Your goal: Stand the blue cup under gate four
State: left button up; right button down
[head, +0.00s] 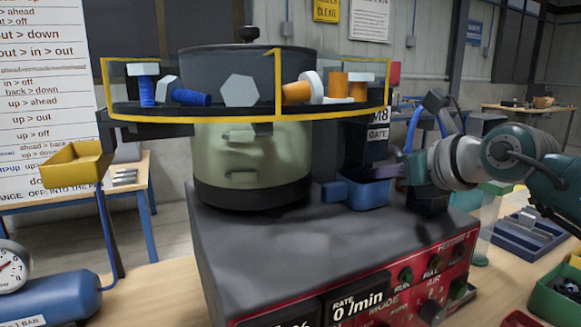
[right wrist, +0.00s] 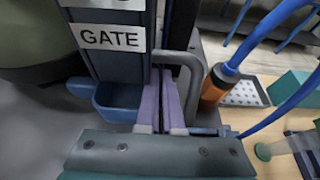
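The blue cup (head: 366,193) stands upright at the right side of the bowl, below a dark post with an M8 GATE label (head: 378,134). A gate number is not readable. In the right wrist view, the cup (right wrist: 118,103) sits close against the foot of the post, left of my fingers. My right gripper (head: 392,171) reaches in from the right at the cup's right rim. Its two purple fingers (right wrist: 165,100) are nearly together and appear to pinch the cup's right wall; the contact is partly hidden. My left gripper is not in view.
The bowl (head: 250,165) stands on a grey control box with a red panel (head: 415,285). A yellow-edged track (head: 225,115) carries bolts around it. A yellow tray (head: 75,165) hangs at left. A grey bracket (right wrist: 190,75) and blue hoses are close right of my fingers.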

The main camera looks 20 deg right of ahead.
jog(key=shift+f, duration=0.1)
jog(key=c, duration=1.1)
grip_release()
jog(key=shift+s+r, duration=0.15)
jog(key=shift+r, duration=0.1)
jog(key=p+v, duration=0.1)
jog(key=v, duration=1)
jog(key=shift+s+r+p, duration=0.15)
jog(key=shift+s+p, duration=0.15)
jog(key=shift+p, duration=0.05)
